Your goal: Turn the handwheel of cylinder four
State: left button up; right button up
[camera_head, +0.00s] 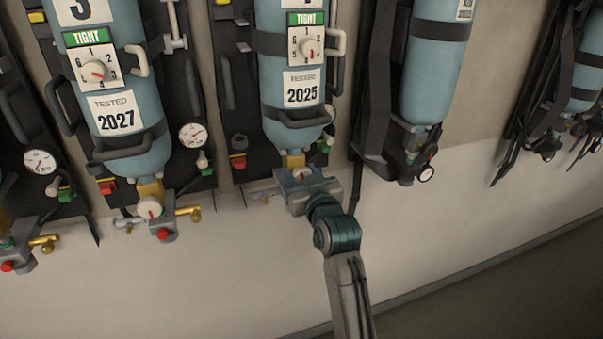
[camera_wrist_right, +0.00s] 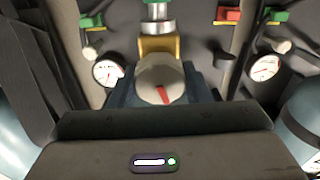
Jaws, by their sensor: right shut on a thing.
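A blue cylinder (camera_head: 285,75) with a "TESTED 2025" label hangs right of the one numbered 3; its own number card is cut off at the top of the head view. Its round pale handwheel (camera_wrist_right: 161,80) with a red mark sits below a brass-coloured neck (camera_wrist_right: 158,47) in the right wrist view. My right gripper (camera_head: 302,180) is at this valve, shut on the handwheel, its jaws on either side of it. The gripper covers most of the valve in the head view. My left gripper is not in view.
Cylinder 3 (camera_head: 118,90) hangs to the left with its own handwheel (camera_head: 150,208) and brass outlet (camera_head: 188,212). A dial card (camera_head: 306,45) under a green TIGHT sign is on the 2025 cylinder. Another cylinder (camera_head: 436,60) hangs to the right. The wall below is bare.

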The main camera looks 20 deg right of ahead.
jog(key=m, duration=0.4)
jog(key=shift+d+f+m, duration=0.1)
jog(key=shift+f+m, duration=0.1)
jog(key=shift+m, duration=0.1)
jog(key=m, duration=0.4)
jog(key=shift+m, duration=0.3)
jog(key=m, duration=0.4)
jog(key=shift+d+f+m, duration=0.1)
jog(key=shift+f+m, duration=0.05)
jog(key=shift+m, duration=0.15)
jog(key=m, duration=0.4)
jog(key=shift+f, duration=0.1)
jog(key=m, duration=0.9)
jog(key=shift+f+m, duration=0.1)
jog(key=shift+m, duration=0.2)
jog(key=m, duration=0.8)
jog(key=shift+a+m, duration=0.2)
jog(key=shift+m, duration=0.1)
